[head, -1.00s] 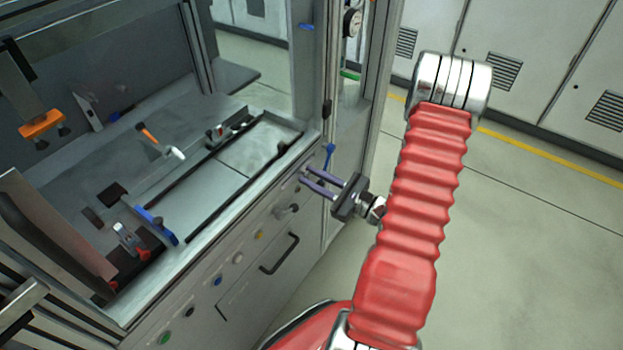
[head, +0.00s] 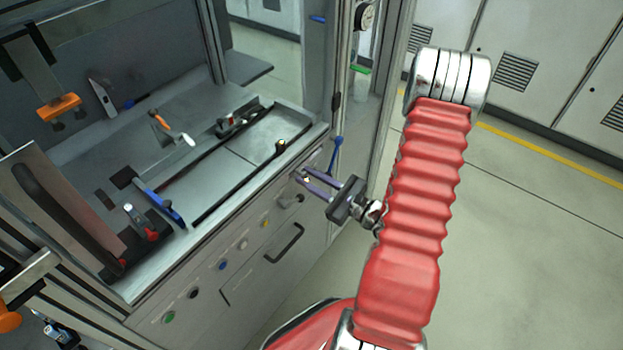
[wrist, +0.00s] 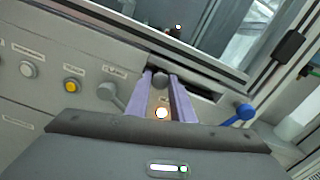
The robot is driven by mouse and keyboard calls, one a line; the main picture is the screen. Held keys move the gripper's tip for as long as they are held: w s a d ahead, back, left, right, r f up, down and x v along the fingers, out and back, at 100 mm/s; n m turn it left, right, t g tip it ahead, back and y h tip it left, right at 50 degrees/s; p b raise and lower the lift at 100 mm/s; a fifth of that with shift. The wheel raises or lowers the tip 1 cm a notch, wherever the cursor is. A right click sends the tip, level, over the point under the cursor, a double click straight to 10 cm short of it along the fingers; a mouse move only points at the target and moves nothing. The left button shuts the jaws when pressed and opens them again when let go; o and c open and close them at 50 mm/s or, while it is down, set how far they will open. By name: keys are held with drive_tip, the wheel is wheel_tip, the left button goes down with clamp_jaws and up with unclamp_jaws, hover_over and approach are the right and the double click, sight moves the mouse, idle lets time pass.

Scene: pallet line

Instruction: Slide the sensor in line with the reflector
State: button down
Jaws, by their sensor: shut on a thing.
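My gripper (head: 305,178) has two purple fingers and is at the bench's front face, just below the worktop edge. In the wrist view its fingertips (wrist: 160,77) are closed about a small grey round-ended piece (wrist: 160,82), at the left end of a dark slot. This may be the sensor's handle; I cannot tell for certain. A bright spot (wrist: 161,113) shows between the fingers. On the worktop above, a small dark post (head: 280,146) stands at the track's right side; a dark piece with a white light (wrist: 177,29) shows there in the wrist view. I cannot tell which thing is the reflector.
A blue lever (head: 337,149) stands right of my fingers, close by. A grey lever (wrist: 110,97) and a yellow button (wrist: 71,86) are to the left. A drawer handle (head: 284,243) is below. The floor at the right is clear.

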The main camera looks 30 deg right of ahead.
drive_tip(key=c, duration=1.5)
unclamp_jaws()
drive_tip(key=shift+c, duration=0.2)
drive_tip(key=shift+s, duration=0.15)
drive_tip(key=v, duration=1.3)
drive_tip(key=shift+s, duration=0.3)
drive_tip(key=shift+d, duration=0.15)
drive_tip(key=shift+f, duration=0.15)
